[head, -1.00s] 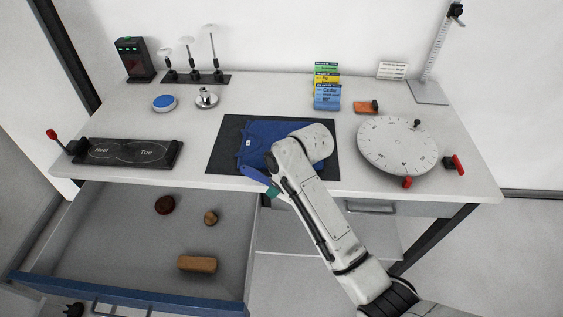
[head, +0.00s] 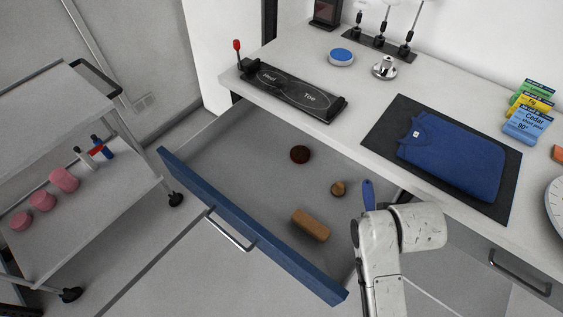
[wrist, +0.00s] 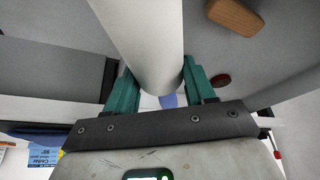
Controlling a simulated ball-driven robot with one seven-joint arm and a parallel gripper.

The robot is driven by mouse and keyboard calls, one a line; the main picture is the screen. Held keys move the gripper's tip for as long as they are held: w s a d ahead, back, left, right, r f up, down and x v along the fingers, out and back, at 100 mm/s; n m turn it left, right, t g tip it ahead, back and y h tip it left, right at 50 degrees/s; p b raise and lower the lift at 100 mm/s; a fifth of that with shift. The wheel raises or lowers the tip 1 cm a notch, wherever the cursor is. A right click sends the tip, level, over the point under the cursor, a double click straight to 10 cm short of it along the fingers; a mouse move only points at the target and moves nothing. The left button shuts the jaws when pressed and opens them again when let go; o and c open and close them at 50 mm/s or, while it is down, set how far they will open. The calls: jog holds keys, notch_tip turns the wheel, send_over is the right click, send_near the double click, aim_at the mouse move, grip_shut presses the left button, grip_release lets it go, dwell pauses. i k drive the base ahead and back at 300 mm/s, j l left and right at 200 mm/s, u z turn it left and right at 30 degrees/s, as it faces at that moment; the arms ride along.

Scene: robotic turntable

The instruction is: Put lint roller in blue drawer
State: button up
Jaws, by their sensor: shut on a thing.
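The lint roller shows its white cylinder (wrist: 140,40) between the green fingers of my gripper (wrist: 155,88) in the wrist view. My gripper is shut on it. Its blue handle (head: 368,194) sticks up beside my arm in the head view, by the right end of the drawer. My arm hides the fingers and the white cylinder there. The blue drawer (head: 235,222) is pulled open, with its blue front towards the lower left. Inside lie a dark red disc (head: 300,154), a small wooden knob (head: 338,188) and a wooden block (head: 310,225).
The worktop carries a heel-and-toe board (head: 292,92), a dark mat (head: 385,125) with a folded blue shirt (head: 452,155), and a blue-topped disc (head: 341,56). A trolley (head: 75,215) with pink rolls stands at the left. The drawer's left part has free floor.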

aim_at(232, 167)
jog(key=i+j, duration=0.15)
jog(key=j, duration=0.2)
jog(key=i+j, duration=0.1)
jog(key=j, duration=0.25)
jog(key=i+j, duration=0.15)
jog(key=j, duration=0.2)
jog(key=i+j, duration=0.15)
jog(key=j, duration=0.2)
jog(key=i+j, duration=0.1)
jog(key=j, duration=0.25)
jog(key=i+j, duration=0.15)
jog(key=j, duration=0.15)
